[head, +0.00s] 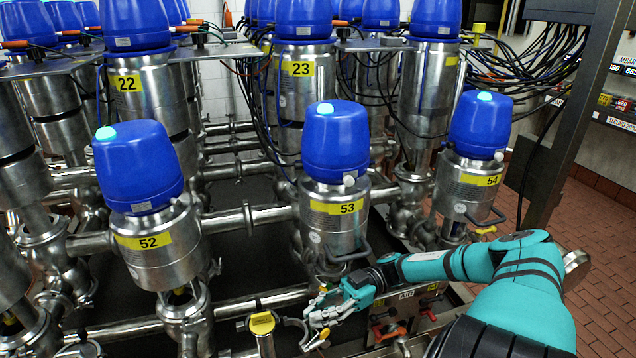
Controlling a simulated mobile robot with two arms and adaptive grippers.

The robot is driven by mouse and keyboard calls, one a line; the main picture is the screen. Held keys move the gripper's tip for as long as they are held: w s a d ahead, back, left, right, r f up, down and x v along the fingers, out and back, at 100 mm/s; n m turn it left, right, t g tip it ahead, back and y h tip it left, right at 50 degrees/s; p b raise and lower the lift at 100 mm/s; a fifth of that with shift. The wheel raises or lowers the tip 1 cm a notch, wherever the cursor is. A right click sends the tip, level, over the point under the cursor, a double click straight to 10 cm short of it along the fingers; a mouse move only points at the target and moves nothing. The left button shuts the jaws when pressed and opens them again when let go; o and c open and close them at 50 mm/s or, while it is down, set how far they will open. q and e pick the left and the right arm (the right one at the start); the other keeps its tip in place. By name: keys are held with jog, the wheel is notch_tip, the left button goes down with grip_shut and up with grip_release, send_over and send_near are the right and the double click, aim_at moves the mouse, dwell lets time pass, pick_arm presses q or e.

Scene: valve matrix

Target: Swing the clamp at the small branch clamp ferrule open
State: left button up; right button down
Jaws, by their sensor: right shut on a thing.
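My right gripper (318,314) reaches in from the right, low in the middle of the head view. Its fingers are shut on a part of the small metal clamp (294,325). The curved band of the clamp shows just left of the fingertips, next to a short upright pipe with a yellow cap (262,323). The ferrule is small and partly hidden by the clamp and the fingers, and I cannot tell how far the clamp stands open. My left gripper is not in view.
Valves with blue heads stand around the work spot: valve 52 (150,250) at left, valve 53 (335,218) just above my gripper, valve 54 (468,185) at right. Horizontal steel pipes (250,303) run close by. Red-handled small valves (388,328) sit right of the gripper, below my forearm.

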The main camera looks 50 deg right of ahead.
jog(key=c, duration=1.5)
grip_release()
jog(key=shift+w, duration=0.1)
jog(key=v, duration=1.2)
